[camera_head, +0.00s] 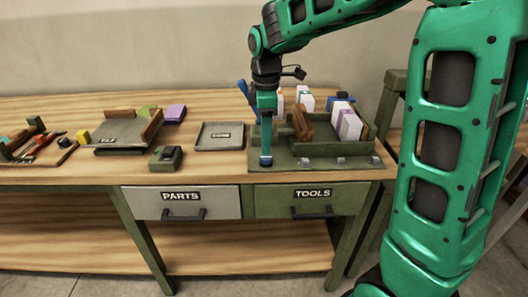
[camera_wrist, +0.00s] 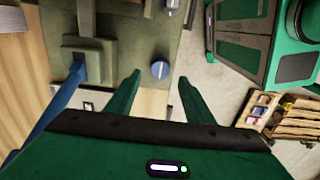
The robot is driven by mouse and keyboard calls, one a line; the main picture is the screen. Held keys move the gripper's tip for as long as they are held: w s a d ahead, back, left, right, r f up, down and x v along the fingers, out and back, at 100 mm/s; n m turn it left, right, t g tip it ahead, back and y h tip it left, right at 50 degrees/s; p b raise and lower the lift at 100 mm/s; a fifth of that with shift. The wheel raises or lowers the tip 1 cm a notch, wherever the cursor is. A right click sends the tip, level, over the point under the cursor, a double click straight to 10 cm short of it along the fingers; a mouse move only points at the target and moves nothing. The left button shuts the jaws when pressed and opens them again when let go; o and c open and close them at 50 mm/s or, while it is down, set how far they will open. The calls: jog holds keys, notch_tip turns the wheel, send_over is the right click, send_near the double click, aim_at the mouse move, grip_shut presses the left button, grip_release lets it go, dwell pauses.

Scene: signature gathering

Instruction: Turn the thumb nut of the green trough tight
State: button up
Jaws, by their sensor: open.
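The green trough (camera_head: 285,165) stands at the right end of the workbench, with white and purple-edged blocks and a brown wooden piece in it. My gripper (camera_head: 266,156) points down at the trough's front left part in the head view. In the wrist view my gripper (camera_wrist: 159,77) is open, its two green fingers apart, with the nut between the fingertips in the picture. I cannot tell whether the fingers reach down around it or touch it.
A blue lever (camera_wrist: 48,118) rises left of the fingers in the wrist view. On the bench are a grey tray (camera_head: 220,136), a dark green box (camera_head: 165,158) and a board (camera_head: 125,130) with blocks. Drawers marked PARTS (camera_head: 180,202) and TOOLS (camera_head: 312,201) are shut.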

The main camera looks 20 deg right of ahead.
aim_at(266, 157)
jog(key=shift+f, duration=2.5)
jog(key=c, duration=1)
